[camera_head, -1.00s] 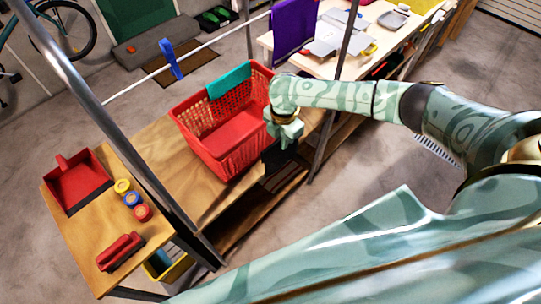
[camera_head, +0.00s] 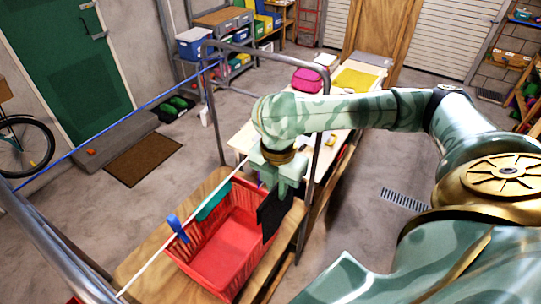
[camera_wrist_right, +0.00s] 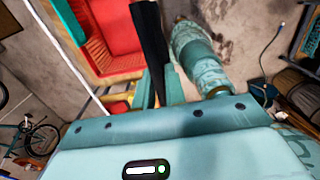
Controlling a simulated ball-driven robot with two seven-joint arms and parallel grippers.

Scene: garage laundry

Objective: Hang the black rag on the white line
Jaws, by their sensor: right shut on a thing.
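My right gripper (camera_head: 277,182) is shut on the black rag (camera_head: 272,215). The rag hangs down from it at the right end of the red basket. In the right wrist view the rag (camera_wrist_right: 150,40) is a dark strip running up from between the fingers (camera_wrist_right: 157,90). The white line (camera_head: 145,267) slants from the lower left up to behind my right arm, with a blue peg (camera_head: 177,228) on it. It also shows in the wrist view (camera_wrist_right: 68,60), left of the rag and apart from it. My left gripper is out of view.
The red basket (camera_head: 225,250) stands on a wooden bench (camera_head: 150,255), with a teal cloth (camera_head: 214,200) over its rim. Metal frame posts (camera_head: 212,105) rise at both sides. A blue line (camera_head: 110,128) runs farther back. A cluttered table stands behind my arm.

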